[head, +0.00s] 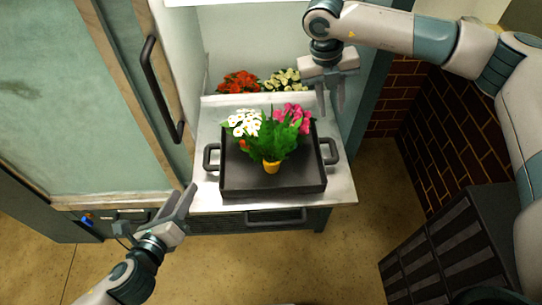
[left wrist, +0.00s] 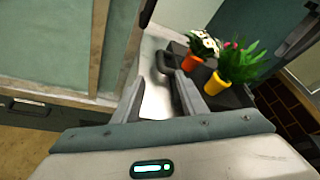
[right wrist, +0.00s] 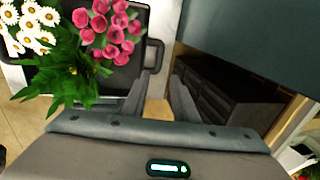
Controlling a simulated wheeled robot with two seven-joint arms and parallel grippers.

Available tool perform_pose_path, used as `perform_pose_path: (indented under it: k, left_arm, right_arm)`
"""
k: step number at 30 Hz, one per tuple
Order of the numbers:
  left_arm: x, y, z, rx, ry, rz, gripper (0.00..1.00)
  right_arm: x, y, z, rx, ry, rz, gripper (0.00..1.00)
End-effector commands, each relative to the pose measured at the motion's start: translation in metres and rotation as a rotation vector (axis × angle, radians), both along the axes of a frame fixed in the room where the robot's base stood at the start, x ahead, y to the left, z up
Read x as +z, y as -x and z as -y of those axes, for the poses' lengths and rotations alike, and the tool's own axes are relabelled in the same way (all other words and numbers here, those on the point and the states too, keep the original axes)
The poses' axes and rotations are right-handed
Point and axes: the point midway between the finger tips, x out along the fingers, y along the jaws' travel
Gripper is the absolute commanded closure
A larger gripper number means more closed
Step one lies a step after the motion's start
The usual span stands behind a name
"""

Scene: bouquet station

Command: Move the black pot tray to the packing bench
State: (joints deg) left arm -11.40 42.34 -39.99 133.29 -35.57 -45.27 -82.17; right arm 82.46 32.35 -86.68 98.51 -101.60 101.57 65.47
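The black pot tray (head: 245,180) lies on a light metal bench top, with a looped handle at its left and right ends. It holds several potted flowers: white daisies (head: 244,122), pink blooms (head: 293,116) and a plant in a yellow pot (head: 271,167). My left gripper (head: 180,200) is open and empty, in front of and left of the tray's left handle (head: 211,157); that handle shows beyond the fingers in the left wrist view (left wrist: 162,62). My right gripper (head: 331,100) is open and empty, above and behind the right handle (head: 330,151). The right wrist view shows this handle (right wrist: 153,54) beside the left finger.
Red flowers (head: 239,83) and cream flowers (head: 283,80) stand behind the bench top. A glazed door with a dark pull handle (head: 160,88) is at the left. A dark slatted unit (head: 450,245) stands at lower right. Floor is clear in front.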

Motion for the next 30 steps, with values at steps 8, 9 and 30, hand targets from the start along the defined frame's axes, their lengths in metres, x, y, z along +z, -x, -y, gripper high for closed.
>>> perform_pose_path:
  k: [8,9,30]
  left_arm:
    - [-0.002,-0.006,0.001,0.001,0.002,0.000,0.61]
    - [-0.003,-0.008,0.002,0.001,0.002,0.000,0.61]
    - [-0.035,-0.102,0.026,0.002,0.001,0.001,0.61]
  right_arm:
    - [-0.006,0.000,0.000,0.001,-0.002,-0.002,0.74]
    - [-0.009,0.000,0.001,0.001,-0.002,-0.001,0.74]
    - [-0.108,0.001,0.023,0.000,-0.002,-0.003,0.74]
